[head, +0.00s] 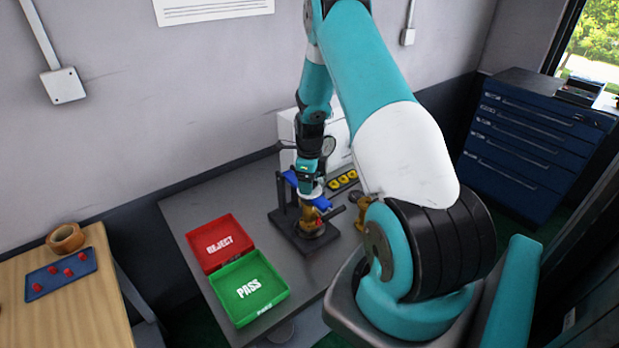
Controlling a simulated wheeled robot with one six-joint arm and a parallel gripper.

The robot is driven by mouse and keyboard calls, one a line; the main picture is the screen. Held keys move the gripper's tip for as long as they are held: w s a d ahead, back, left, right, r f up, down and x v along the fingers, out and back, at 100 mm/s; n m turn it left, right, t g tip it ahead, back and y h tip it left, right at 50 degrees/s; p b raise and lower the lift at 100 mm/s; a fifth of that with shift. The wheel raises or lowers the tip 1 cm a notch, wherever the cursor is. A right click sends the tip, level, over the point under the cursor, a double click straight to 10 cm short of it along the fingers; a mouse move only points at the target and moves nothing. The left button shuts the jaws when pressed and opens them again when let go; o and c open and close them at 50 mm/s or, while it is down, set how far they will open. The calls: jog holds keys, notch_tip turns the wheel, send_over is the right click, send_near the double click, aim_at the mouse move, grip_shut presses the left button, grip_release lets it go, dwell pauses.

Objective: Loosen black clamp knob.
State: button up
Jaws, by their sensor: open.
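A dark clamp fixture (286,222) with a flat base and an upright post stands on the grey table. A brass-coloured valve part (308,217) with a small red spot sits on its base. My gripper (312,200) is open and reaches down over the fixture, close above the brass part. Blue pieces show on both sides of my gripper; I cannot tell whether they belong to it or to the fixture. The black clamp knob cannot be made out for certain; it is small or hidden by my gripper. Contact cannot be told.
A red REJECT tray (243,247) and a green PASS tray (222,288) are left of the fixture. A dark strip with yellow pieces (343,181) and another brass part (361,208) are right. A white box (287,130) stands behind. A wooden table (75,320) is far left.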

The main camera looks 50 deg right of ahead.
jog(key=c, duration=0.9)
jog(key=shift+c, duration=0.2)
